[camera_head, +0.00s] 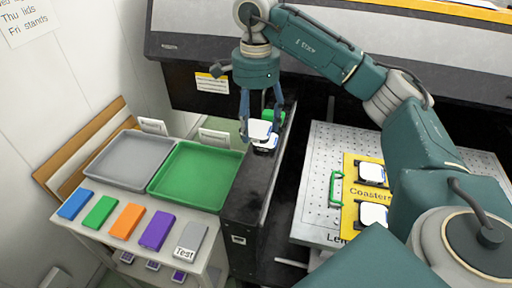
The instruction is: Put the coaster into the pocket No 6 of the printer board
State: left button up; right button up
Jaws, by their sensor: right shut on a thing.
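My right gripper (259,120) hangs down over the black ledge, shut on a coaster (261,130) with a white top and dark blue edge. Another white and dark shape shows just under this coaster; I cannot tell whether it is a second coaster. The printer board (318,172) is a pale perforated plate at the right, with a yellow panel marked "Coasters". Two white-topped coasters, an upper one (371,173) and a lower one (373,215), sit on that panel. My right arm hides the board's right part, and no pocket number is readable. My left gripper is out of view.
The black ledge (241,205) stands between the board and a side table. That table holds a grey tray (130,184), a green tray (160,189), and several coloured blocks, including a grey one marked "Test" (190,242). A green handle (336,188) rises from the board.

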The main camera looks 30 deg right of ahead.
aim_at(256, 128)
notch_tip(256, 128, up, 5)
jog(key=shift+r+p, duration=0.15)
jog(key=shift+p, duration=0.2)
